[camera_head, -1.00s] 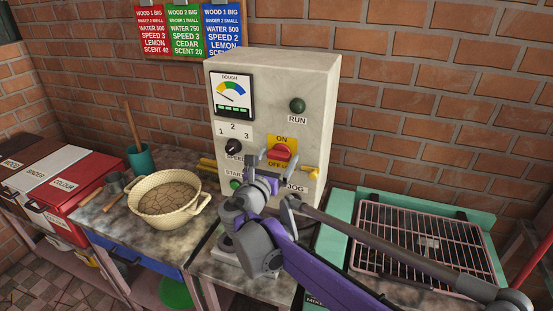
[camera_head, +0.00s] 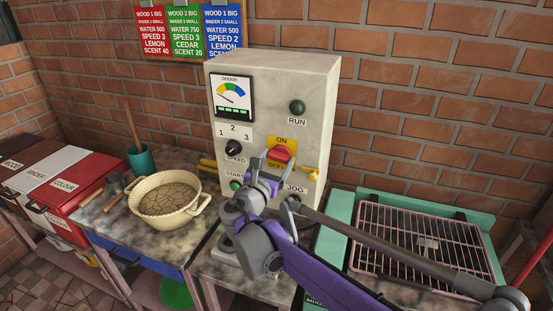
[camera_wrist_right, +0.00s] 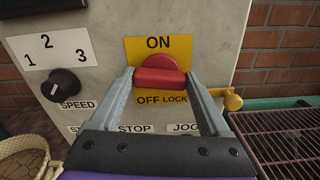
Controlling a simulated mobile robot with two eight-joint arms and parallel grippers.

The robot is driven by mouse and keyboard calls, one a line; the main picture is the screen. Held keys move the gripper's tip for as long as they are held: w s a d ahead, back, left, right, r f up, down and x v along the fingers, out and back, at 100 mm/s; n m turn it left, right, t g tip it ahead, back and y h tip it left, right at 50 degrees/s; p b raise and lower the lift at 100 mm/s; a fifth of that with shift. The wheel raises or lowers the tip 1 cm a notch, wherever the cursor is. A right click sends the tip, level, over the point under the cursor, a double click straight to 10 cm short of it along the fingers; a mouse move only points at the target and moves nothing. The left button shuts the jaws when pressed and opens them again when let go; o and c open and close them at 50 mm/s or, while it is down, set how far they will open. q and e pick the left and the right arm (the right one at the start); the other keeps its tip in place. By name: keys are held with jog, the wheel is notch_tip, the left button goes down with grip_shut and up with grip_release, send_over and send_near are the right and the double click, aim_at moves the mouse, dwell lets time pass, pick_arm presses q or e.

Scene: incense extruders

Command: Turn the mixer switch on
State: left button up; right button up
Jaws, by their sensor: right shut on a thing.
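The mixer's control box (camera_head: 315,110) stands on the table against the brick wall. Its red switch (camera_head: 279,153) sits on a yellow plate (camera_head: 282,140) marked ON at the top and OFF and LOCK at the bottom. In the right wrist view the red switch (camera_wrist_right: 159,74) is a wide red handle with a rounded top, lying across the plate. My right gripper (camera_head: 275,160) has its grey fingers on either side of the handle. In the right wrist view the gripper (camera_wrist_right: 160,82) is shut on the red switch. My left gripper is not in view.
A speed knob (camera_head: 233,147), a green RUN lamp (camera_head: 297,106) and a yellow lever (camera_head: 311,173) are on the box. A pot (camera_head: 165,190) stands left, a teal tray with a wire rack (camera_head: 420,240) right.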

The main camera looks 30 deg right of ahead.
jog(key=m+p, duration=0.1)
jog(key=m, duration=0.3)
jog(key=shift+p, duration=0.3)
jog(key=m+p, duration=0.1)
jog(key=m, duration=0.3)
jog(key=m+p, duration=0.1)
jog(key=m, duration=0.3)
jog(key=shift+p, duration=0.4)
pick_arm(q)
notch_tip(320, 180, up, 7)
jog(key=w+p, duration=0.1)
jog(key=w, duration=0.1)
pick_arm(e)
jog(key=shift+f+m, duration=0.1)
jog(key=shift+m, duration=2)
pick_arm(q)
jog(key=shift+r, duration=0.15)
pick_arm(e)
jog(key=shift+s, duration=0.1)
jog(key=o, duration=1.2)
